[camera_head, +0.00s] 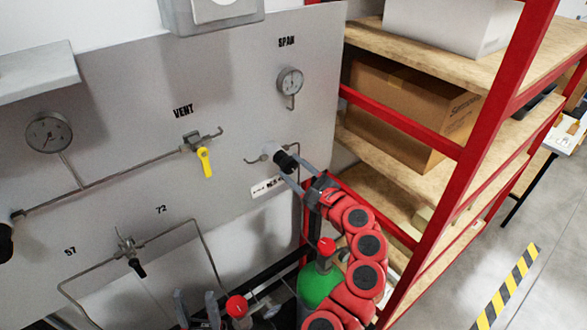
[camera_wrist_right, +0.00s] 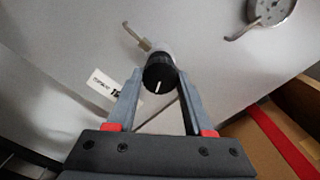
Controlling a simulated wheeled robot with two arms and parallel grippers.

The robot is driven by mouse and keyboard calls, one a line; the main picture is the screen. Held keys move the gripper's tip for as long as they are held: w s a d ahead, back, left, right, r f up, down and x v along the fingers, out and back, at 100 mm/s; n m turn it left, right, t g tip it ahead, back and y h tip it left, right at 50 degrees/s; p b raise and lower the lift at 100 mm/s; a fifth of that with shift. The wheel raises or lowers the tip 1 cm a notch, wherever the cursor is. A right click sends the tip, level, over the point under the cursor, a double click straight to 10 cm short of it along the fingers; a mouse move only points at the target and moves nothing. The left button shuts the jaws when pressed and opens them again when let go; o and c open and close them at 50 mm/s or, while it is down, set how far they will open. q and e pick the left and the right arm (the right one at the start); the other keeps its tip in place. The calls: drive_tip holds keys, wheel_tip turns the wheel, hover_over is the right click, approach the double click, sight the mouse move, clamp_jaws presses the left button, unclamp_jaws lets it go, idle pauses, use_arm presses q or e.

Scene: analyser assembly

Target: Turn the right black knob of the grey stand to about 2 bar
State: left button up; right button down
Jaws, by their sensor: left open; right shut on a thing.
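The right black knob (camera_head: 285,161) sits on the grey stand (camera_head: 240,90), below the gauge marked SPAN (camera_head: 290,81). In the right wrist view the knob (camera_wrist_right: 159,73) shows a white pointer line on its face, close to upright. My right gripper (camera_wrist_right: 158,85) is shut on this knob, one finger on each side. The SPAN gauge is partly visible in the wrist view (camera_wrist_right: 268,10); its needle is too small to read. My left gripper (camera_head: 200,308) is open and empty at the bottom of the head view, low in front of the stand.
A yellow VENT valve handle (camera_head: 205,161) and a left gauge (camera_head: 48,132) are on the panel. A black-handled valve (camera_head: 135,262) is lower down. A green cylinder (camera_head: 316,286) stands below my right arm. A red-framed shelf (camera_head: 465,165) with a cardboard box (camera_head: 405,113) borders the right.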

drive_tip(key=shift+c, duration=1.5)
unclamp_jaws()
drive_tip(key=shift+s+d+f, duration=0.1)
drive_tip(key=shift+s+d, duration=0.05)
drive_tip(key=p+v, duration=0.4)
drive_tip(key=v, duration=1.3)
